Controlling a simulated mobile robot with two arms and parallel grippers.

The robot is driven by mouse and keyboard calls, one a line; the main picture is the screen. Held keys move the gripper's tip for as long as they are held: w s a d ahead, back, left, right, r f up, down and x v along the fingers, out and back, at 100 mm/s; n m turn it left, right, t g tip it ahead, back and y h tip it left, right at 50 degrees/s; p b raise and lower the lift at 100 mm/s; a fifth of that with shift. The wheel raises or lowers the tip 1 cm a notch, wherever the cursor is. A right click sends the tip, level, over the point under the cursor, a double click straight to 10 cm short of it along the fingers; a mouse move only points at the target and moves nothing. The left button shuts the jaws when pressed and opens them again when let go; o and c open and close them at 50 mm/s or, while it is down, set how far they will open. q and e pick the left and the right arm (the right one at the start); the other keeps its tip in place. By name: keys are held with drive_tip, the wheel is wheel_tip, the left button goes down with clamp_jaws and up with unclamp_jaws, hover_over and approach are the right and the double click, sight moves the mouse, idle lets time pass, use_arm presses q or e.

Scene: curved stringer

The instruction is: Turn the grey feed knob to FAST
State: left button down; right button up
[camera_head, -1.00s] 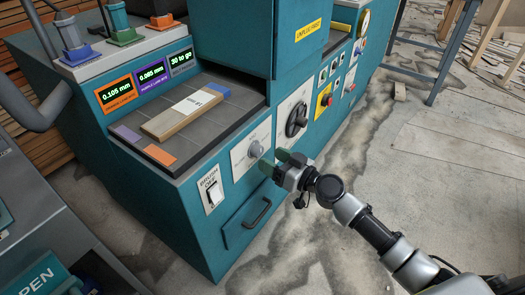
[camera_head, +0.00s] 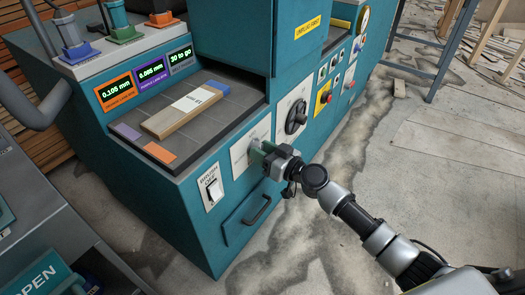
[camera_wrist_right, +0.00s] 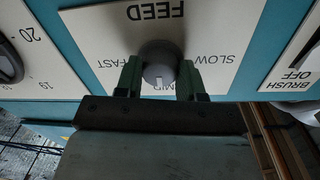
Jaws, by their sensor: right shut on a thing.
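The grey feed knob (camera_wrist_right: 160,62) sits on the white FEED plate (camera_wrist_right: 90,30) on the front of the teal machine (camera_head: 222,150). In the right wrist view the plate appears upside down, with FAST at left, SLOW at right and MID below. The knob's white mark points down towards MID. My right gripper (camera_head: 262,153) is shut on the knob, with one green finger on each side; it also shows in the right wrist view (camera_wrist_right: 160,76). In the head view the gripper mostly hides the knob. My left gripper is not in view.
A labelled wooden piece (camera_head: 175,118) lies on the machine's bed.

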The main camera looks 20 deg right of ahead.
drive_tip(key=shift+m, duration=0.3)
use_arm(q)
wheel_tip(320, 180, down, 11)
drive_tip(key=p, duration=0.3)
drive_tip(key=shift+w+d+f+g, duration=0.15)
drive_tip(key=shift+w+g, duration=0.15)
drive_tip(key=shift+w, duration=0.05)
use_arm(e)
drive_tip(key=shift+d+m+g+y, duration=0.15)
drive_tip(key=shift+m+g, duration=0.2)
drive_tip(key=shift+m, duration=3.85)
drive_tip(key=shift+a+m+g+y, duration=0.15)
drive_tip(key=shift+m+g, duration=0.2)
drive_tip(key=shift+m, duration=3.85)
drive_tip(key=shift+d, duration=0.1)
drive_tip(key=o, duration=0.9)
